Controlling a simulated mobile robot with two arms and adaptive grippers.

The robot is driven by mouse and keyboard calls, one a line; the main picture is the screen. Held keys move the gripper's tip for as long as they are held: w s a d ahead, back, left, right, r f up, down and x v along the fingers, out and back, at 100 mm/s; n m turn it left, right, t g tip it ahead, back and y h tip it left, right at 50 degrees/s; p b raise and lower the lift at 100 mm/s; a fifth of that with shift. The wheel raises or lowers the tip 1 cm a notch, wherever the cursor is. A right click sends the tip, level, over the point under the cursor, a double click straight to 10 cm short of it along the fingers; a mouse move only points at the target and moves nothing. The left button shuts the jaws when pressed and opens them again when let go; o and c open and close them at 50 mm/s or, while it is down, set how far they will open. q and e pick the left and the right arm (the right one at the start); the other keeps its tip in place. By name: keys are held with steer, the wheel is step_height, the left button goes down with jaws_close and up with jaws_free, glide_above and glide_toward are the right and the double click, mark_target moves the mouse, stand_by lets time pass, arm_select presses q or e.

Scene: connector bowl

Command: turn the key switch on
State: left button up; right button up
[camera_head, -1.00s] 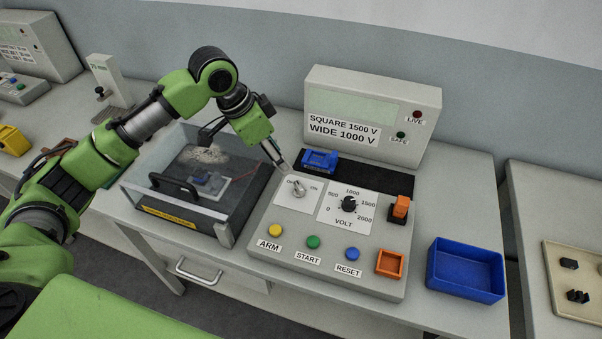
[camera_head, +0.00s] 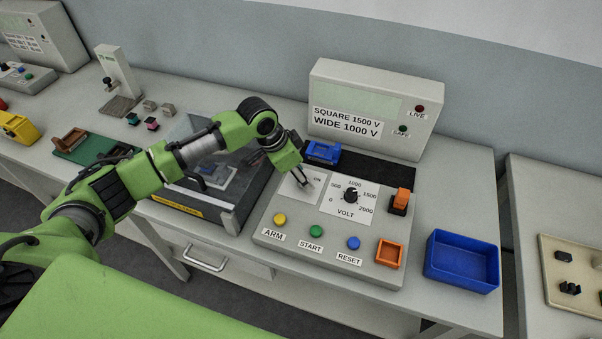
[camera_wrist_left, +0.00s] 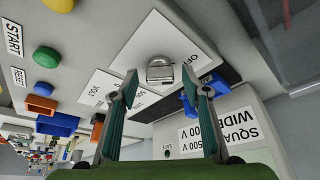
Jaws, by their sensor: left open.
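The key switch is a metal knob (camera_wrist_left: 160,70) on a white OFF/ON plate (camera_head: 296,189) on the tester's sloped panel. In the head view my left gripper (camera_head: 306,183) is right over this plate and hides most of the knob. In the left wrist view my left gripper (camera_wrist_left: 168,92) is open, with the knob ahead of and between its two fingers. No contact with the knob can be seen. My right gripper is not in view.
Beside the plate are the volt dial (camera_head: 351,196), a blue connector (camera_head: 322,152) and an orange part (camera_head: 400,199). Yellow, green and blue buttons line the panel's front. A lidded clear box (camera_head: 215,175) stands left, a blue bin (camera_head: 462,260) right.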

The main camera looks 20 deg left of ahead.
arm_select(q)
steer(key=c, duration=1.1)
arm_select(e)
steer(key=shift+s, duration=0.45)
